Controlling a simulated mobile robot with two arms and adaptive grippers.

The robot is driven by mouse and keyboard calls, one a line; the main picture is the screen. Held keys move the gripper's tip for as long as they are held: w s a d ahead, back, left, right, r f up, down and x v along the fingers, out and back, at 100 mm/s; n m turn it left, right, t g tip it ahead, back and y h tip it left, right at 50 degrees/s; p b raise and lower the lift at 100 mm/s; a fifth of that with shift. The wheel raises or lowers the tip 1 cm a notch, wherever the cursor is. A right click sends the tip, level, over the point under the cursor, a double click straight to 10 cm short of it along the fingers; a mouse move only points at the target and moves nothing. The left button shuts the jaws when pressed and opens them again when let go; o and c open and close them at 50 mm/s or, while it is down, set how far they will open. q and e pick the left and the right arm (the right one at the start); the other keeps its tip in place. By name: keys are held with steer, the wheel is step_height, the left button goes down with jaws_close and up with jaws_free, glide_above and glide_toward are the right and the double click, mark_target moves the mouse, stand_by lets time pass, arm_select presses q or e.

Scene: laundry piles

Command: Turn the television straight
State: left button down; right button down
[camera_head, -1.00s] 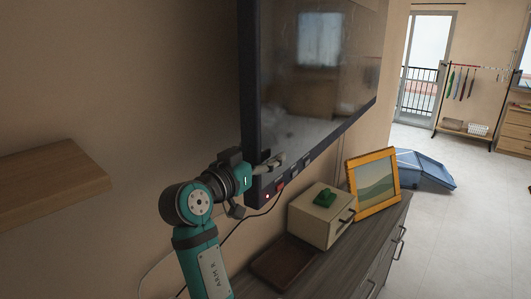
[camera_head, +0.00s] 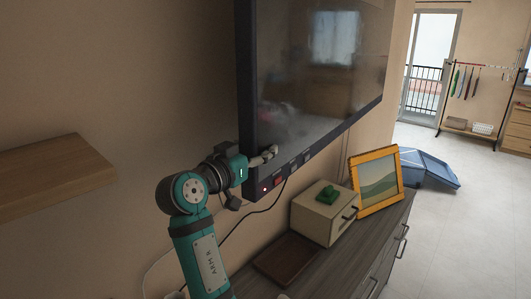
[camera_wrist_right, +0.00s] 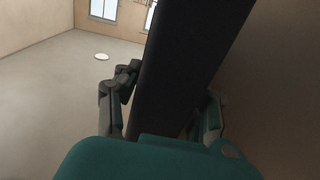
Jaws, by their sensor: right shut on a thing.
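The television (camera_head: 315,75) is a dark, reflective screen mounted high beside the wall, seen at a slant in the head view. Its near left edge stands out toward me, and its far end runs back toward the balcony door. My right gripper (camera_head: 260,161) is at the lower near corner. One finger lies on the screen side. In the wrist view the television (camera_wrist_right: 183,70) shows as a dark slab between the two fingers of my right gripper (camera_wrist_right: 163,103), which is shut on its edge. My left gripper is not in view.
A wooden wall shelf (camera_head: 55,178) juts out at the left. Below the screen, a grey dresser (camera_head: 345,260) holds a cream box (camera_head: 318,220), a picture frame (camera_head: 362,200) and a brown tray (camera_head: 287,258). The floor at right is clear.

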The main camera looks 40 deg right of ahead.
steer(key=w+a+b, duration=0.1)
steer(key=w, duration=0.5)
steer(key=shift+w+a, duration=0.2)
steer(key=shift+a, duration=0.1)
steer(key=shift+r, duration=0.1)
steer(key=c, duration=1.1)
jaws_free()
steer(key=shift+c, duration=0.2)
steer(key=o, duration=0.4)
steer(key=shift+w, duration=0.1)
steer(key=v, duration=0.7)
steer(key=shift+a, duration=0.3)
